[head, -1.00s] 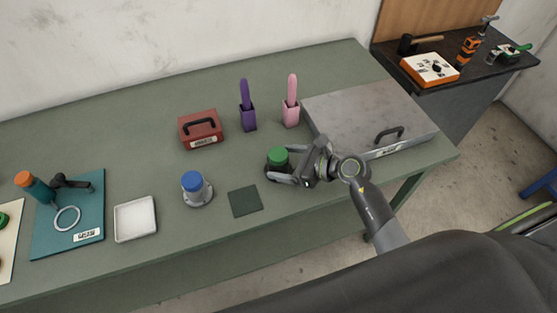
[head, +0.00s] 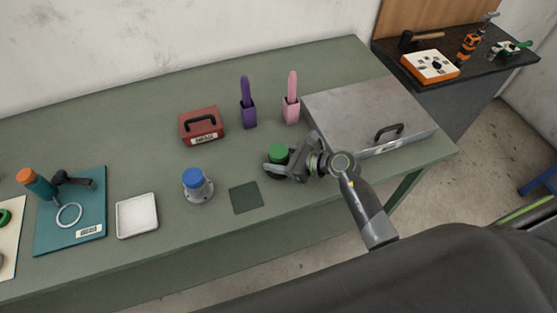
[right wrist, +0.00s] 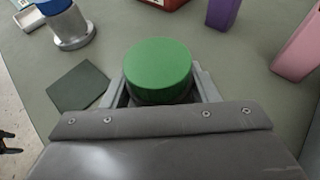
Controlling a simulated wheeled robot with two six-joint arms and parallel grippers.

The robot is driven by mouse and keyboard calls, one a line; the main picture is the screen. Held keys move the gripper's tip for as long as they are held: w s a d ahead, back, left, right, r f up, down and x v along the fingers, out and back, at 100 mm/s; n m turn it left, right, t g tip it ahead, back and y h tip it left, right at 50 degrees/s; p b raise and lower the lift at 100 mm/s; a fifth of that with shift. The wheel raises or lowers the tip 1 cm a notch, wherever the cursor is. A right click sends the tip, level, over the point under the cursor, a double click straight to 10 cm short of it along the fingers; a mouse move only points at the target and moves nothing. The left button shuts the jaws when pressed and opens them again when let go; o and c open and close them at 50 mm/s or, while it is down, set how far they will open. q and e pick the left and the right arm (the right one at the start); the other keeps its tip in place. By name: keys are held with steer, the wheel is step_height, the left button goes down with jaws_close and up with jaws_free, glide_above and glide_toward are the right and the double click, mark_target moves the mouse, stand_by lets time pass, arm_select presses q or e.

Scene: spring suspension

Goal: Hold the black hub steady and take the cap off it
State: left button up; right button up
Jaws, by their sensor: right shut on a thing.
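The black hub (right wrist: 131,99) stands on the green table with a green cap (right wrist: 158,70) on top of it. The cap also shows in the head view (head: 278,153). My right gripper (head: 277,169) reaches in from the right and is shut on the hub, its fingers on either side just below the cap. In the right wrist view the cap sits between the two fingers, and most of the hub is hidden. My left gripper does not show in the head view.
Left of the hub are a dark square mat (head: 246,197), a blue-capped grey hub (head: 197,187) and a white tray (head: 137,216). Behind stand a red box (head: 202,127), a purple holder (head: 248,115) and a pink holder (head: 291,110). A grey metal case (head: 350,105) is at right.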

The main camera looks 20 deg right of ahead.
steer(key=shift+r+b, duration=0.55)
steer(key=shift+r, duration=4.5)
steer(key=o, duration=0.6)
steer(key=c, duration=0.8)
steer(key=shift+d, duration=0.1)
